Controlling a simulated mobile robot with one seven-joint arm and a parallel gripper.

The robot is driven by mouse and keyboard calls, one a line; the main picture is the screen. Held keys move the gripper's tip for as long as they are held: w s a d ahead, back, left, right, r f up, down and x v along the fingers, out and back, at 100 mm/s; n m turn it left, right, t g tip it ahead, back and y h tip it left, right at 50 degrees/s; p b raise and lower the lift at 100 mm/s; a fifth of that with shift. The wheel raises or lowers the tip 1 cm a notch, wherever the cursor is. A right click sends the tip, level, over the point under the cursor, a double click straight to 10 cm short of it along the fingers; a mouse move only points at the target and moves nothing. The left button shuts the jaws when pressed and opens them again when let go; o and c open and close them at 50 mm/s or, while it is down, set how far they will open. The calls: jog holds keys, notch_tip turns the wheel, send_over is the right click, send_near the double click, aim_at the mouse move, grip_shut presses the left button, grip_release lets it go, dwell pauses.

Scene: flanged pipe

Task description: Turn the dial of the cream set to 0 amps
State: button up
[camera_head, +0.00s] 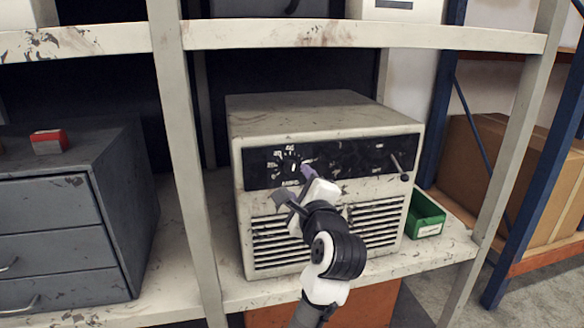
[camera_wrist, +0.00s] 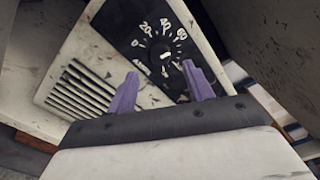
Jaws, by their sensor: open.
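The cream set (camera_head: 330,115) stands on a shelf, with a black panel across its upper front and vent slots below. Its dial (camera_head: 291,167) is a round black knob ringed by white marks at the panel's left; it also shows in the wrist view (camera_wrist: 163,56), where 0, 20 and 40 are readable. I cannot tell for certain where the knob points. My gripper (camera_head: 295,183) is open and empty in front of the panel. In the wrist view its two purple fingers (camera_wrist: 160,84) are spread, with the dial between and just beyond the tips. Contact is not visible.
The panel's right end has a protruding lever (camera_head: 398,165). A shelf post (camera_head: 185,150) stands left of the set, beside a grey drawer cabinet (camera_head: 60,220) with a red box (camera_head: 49,141) on top. A green bin (camera_head: 425,215) sits to the right. An upper shelf (camera_head: 360,36) runs above.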

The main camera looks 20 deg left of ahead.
aim_at(292, 170)
jog(key=p+x, duration=0.1)
jog(key=x, duration=0.6)
jog(key=c, duration=1)
